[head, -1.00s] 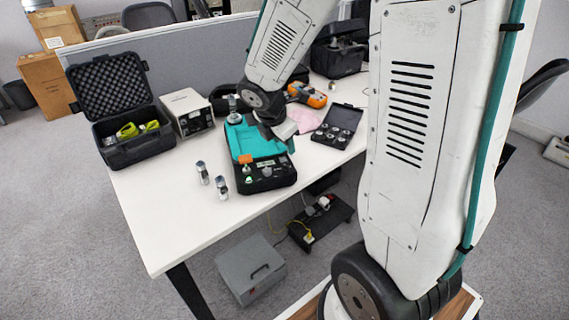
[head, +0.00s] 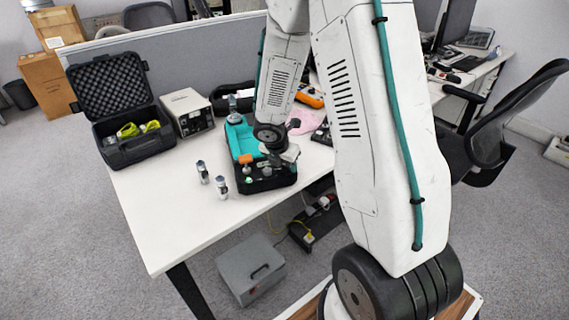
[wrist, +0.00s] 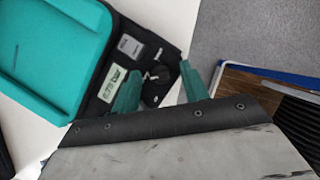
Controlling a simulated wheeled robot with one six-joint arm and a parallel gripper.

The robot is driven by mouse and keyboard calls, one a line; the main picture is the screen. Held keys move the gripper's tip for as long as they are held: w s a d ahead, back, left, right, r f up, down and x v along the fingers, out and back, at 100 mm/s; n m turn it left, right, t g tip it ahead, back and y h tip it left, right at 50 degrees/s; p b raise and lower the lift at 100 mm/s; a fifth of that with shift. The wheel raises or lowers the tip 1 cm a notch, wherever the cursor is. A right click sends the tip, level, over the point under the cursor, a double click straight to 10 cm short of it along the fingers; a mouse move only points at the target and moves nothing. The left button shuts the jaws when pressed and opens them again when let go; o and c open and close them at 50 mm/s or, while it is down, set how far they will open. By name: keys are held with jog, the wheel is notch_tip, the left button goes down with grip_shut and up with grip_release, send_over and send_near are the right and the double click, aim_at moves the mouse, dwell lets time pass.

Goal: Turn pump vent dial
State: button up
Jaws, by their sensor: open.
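The pump unit is a black case with a teal top (head: 240,140), lying on the white table in the head view. Its teal part (wrist: 50,45) and black control panel fill the left of the wrist view. The panel carries a small green-lit display (wrist: 114,83), a grey label plate (wrist: 130,46) and a dark round dial (wrist: 160,74). I cannot read whether this is the vent dial. My gripper (wrist: 160,88) is open, with its teal fingers on either side of the dial in the picture. I cannot tell the height above it or any contact. The head view hides the fingertips.
Two small metal cylinders (head: 203,172) (head: 221,187) stand left of the pump. An open black case (head: 132,145) and a beige instrument box (head: 188,112) stand further left. An orange meter (head: 309,96) and pink cloth (head: 300,122) lie behind. The table's front left is clear.

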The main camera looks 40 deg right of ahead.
grip_shut()
dwell(0.3)
jog(key=m+g, duration=0.1)
jog(key=m, duration=0.3)
jog(key=shift+w+h, duration=0.15)
jog(key=shift+h, duration=0.15)
jog(key=m+g, duration=0.2)
jog(key=m, duration=0.2)
jog(key=shift+w+m, duration=0.15)
jog(key=shift+m, duration=0.15)
jog(key=m+g, duration=0.1)
jog(key=m, duration=0.1)
jog(key=m+y, duration=0.1)
jog(key=m, duration=0.1)
jog(key=shift+w+m+g, duration=0.1)
jog(key=shift+m+g, duration=0.2)
jog(key=shift+g, duration=0.1)
jog(key=shift+d+m+g+y, duration=0.1)
jog(key=shift+m+g+y, duration=0.25)
jog(key=shift+m, duration=0.8)
jog(key=shift+d+m+g+y, duration=0.15)
jog(key=shift+m+y, duration=0.4)
jog(key=shift+m, duration=0.6)
jog(key=shift+a, duration=0.1)
